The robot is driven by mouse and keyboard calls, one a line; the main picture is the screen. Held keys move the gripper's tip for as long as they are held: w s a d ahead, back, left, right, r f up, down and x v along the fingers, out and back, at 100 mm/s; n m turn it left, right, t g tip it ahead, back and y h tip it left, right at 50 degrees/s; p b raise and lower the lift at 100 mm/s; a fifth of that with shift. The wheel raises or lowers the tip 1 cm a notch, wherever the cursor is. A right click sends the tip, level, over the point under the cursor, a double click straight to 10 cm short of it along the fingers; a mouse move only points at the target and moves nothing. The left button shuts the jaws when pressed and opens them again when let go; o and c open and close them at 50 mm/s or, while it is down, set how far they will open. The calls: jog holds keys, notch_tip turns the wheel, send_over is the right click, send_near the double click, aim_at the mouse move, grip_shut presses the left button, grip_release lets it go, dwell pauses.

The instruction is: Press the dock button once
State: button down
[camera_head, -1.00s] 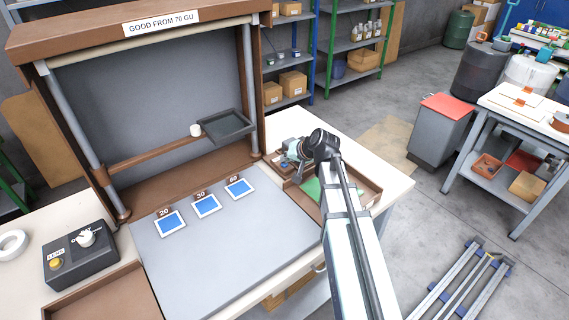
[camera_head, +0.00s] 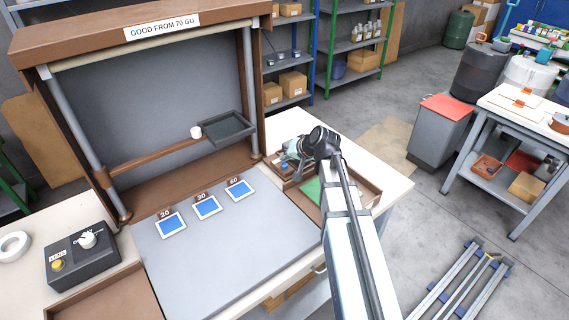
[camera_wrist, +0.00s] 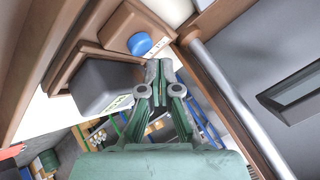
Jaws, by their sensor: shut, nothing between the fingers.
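The round blue dock button (camera_wrist: 140,44) sits on a brown block (camera_wrist: 118,22) beside a small white label in the wrist view. Beside it, a dark grey box-shaped device (camera_wrist: 105,85) with a pale labelled face rests in a brown tray. My gripper (camera_wrist: 158,68) is shut and empty. Its fingertips lie close to the button in the picture, but appear apart from it; the exact gap cannot be told. In the head view my gripper (camera_head: 294,152) is over the brown tray (camera_head: 368,196) at the right of the bench, and the arm hides part of that tray.
A brown frame with a grey tube (camera_head: 248,90) and a dark shelf tray (camera_head: 229,127) stands left of my gripper. Three blue panels lie on the grey mat (camera_head: 230,225). A control box (camera_head: 80,262) with a yellow button stands far left.

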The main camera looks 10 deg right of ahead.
aim_at(286, 165)
jog(key=shift+r, duration=0.1)
jog(key=shift+r+p, duration=1.5)
jog(key=shift+r, duration=0.95)
jog(key=shift+f, duration=0.1)
